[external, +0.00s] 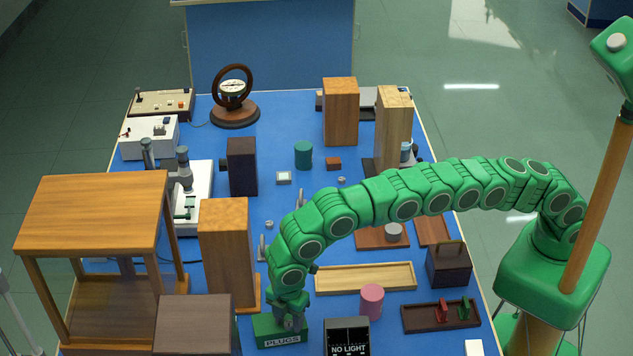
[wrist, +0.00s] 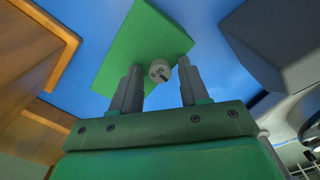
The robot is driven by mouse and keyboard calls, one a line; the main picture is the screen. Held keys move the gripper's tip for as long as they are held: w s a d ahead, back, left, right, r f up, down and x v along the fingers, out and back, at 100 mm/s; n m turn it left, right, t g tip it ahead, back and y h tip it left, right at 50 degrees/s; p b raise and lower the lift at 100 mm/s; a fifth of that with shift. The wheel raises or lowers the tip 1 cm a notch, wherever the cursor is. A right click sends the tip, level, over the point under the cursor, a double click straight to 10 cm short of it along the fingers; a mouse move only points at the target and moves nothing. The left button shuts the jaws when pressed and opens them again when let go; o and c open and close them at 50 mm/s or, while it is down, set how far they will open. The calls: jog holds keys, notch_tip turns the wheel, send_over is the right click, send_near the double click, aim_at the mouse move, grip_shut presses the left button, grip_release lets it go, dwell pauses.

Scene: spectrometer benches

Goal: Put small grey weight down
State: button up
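The small grey weight (wrist: 160,71) is a short round piece with a dark mark on its top. In the wrist view it sits between the two fingers of my gripper (wrist: 160,75), over the green box. Narrow gaps seem to show beside it, clearer on the right, so the fingers look slightly apart. The green box (wrist: 135,35) is labelled PLUGS in the external view (external: 268,340). My gripper (external: 290,314) points down at its top there. The weight cannot be made out in the external view. Whether its underside touches the box is hidden.
A tall wooden block (external: 226,250) and a brown box (external: 192,325) stand left of the gripper. A black NO LIGHT box (external: 346,338) and a pink cylinder (external: 372,301) are to the right, with a shallow wooden tray (external: 365,265) behind. Bare blue bench (external: 345,222) shows farther back.

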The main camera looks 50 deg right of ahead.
aim_at(289, 319)
jog(key=shift+o, duration=0.3)
notch_tip(289, 319, up, 12)
jog(key=shift+r, duration=0.15)
dwell(0.8)
